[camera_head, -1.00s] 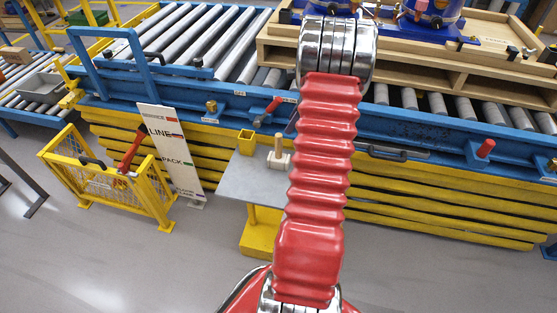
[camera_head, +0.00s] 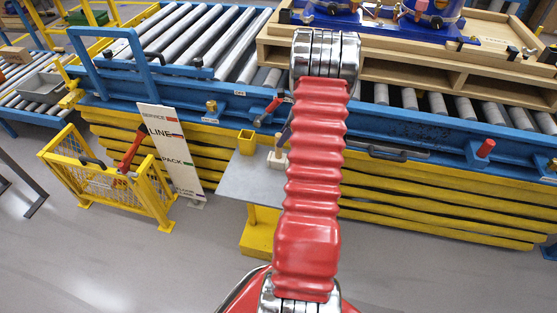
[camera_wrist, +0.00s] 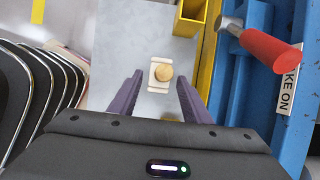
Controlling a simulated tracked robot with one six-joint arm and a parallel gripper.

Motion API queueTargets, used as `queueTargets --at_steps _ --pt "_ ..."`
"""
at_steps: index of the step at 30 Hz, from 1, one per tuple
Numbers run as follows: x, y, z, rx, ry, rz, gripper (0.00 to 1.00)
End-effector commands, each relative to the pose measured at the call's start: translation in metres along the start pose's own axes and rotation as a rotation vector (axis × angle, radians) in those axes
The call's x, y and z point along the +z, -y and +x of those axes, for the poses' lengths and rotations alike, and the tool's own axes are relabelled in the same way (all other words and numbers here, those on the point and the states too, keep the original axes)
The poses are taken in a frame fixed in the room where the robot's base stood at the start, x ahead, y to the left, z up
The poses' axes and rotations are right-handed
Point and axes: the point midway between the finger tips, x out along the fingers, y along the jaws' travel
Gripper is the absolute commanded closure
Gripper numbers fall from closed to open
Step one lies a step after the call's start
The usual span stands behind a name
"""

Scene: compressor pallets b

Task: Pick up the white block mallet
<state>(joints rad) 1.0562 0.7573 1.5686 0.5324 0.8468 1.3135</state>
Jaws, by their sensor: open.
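The white block mallet (camera_wrist: 157,84) stands on a grey plate (camera_wrist: 120,60) with its round wooden handle end pointing up at the wrist camera. My gripper (camera_wrist: 159,78) is open, with its two purple-grey fingers on either side of the mallet in the picture; the mallet appears beyond the fingertips, and I cannot tell the exact gap. In the head view the mallet (camera_head: 278,158) is partly visible beside my red arm, on the small grey table (camera_head: 245,178).
A yellow square tube (camera_wrist: 190,18) stands at the plate's edge. A red-handled lever (camera_wrist: 270,48) and the blue conveyor frame (camera_wrist: 290,130) are close on the right. In the head view a yellow mesh cage (camera_head: 110,185) and a sign board (camera_head: 170,150) stand left.

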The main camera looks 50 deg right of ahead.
Motion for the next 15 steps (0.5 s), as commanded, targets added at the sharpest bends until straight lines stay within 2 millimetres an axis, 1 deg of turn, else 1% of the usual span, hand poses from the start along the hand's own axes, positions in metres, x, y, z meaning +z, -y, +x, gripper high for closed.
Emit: queueTargets --at_steps 3,11,15 --pt "0.0 0.0003 0.0053 -0.001 0.0 0.0 0.56" --pt "-0.0002 0.0004 0.0053 -0.001 0.0 0.001 0.56" --pt "-0.0007 0.0006 0.0106 0.0 0.0 0.001 0.56"
